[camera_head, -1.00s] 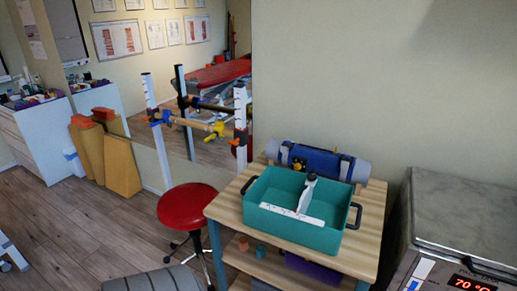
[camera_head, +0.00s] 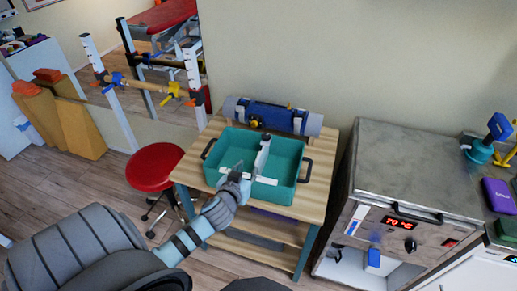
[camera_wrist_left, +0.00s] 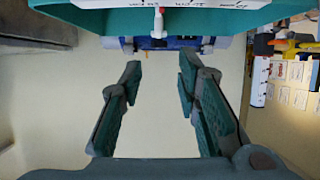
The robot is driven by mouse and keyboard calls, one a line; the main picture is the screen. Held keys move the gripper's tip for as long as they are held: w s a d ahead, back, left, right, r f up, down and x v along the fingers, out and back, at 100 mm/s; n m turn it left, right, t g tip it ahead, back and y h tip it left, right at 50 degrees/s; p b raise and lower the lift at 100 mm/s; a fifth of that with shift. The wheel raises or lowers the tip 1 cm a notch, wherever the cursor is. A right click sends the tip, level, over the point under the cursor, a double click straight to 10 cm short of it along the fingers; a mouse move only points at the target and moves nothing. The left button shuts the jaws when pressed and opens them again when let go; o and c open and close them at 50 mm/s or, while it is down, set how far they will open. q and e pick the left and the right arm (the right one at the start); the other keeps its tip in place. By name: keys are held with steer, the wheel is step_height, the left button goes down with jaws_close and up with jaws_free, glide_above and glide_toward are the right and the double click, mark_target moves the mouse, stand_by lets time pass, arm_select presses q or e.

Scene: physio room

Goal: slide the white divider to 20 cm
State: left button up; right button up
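The teal tray (camera_head: 290,192) stands on the wooden cart, with a black handle at each end. The white divider (camera_head: 262,155) stands across its inside, right of my left gripper. A white scale strip (camera_head: 264,181) runs along the near side; its marks are too small to read here. My left gripper (camera_head: 238,169) is over the tray's near left part, apart from the divider as far as I can tell. In the left wrist view the left gripper (camera_wrist_left: 156,78) is open and empty, with the tray (camera_wrist_left: 110,20) and a white upright piece, likely the divider (camera_wrist_left: 158,20), at the top.
The wooden cart (camera_head: 318,190) carries a blue and grey roll (camera_head: 270,116) behind the tray. A steel heater cabinet (camera_head: 415,165) reading 70 °C stands close to the right. A red stool (camera_head: 153,166) is at the left. The wall is behind the cart.

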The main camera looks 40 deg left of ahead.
mark_target(258, 156)
arm_select(q)
steer(key=b+x, duration=0.1)
steer(key=x, duration=0.8)
steer(key=b+x, duration=0.1)
steer(key=x, duration=0.3)
steer(key=shift+w+f+b, duration=0.15)
steer(key=shift+f+b, duration=0.15)
steer(key=shift+f, duration=0.15)
steer(key=shift+c, duration=0.6)
jaws_close()
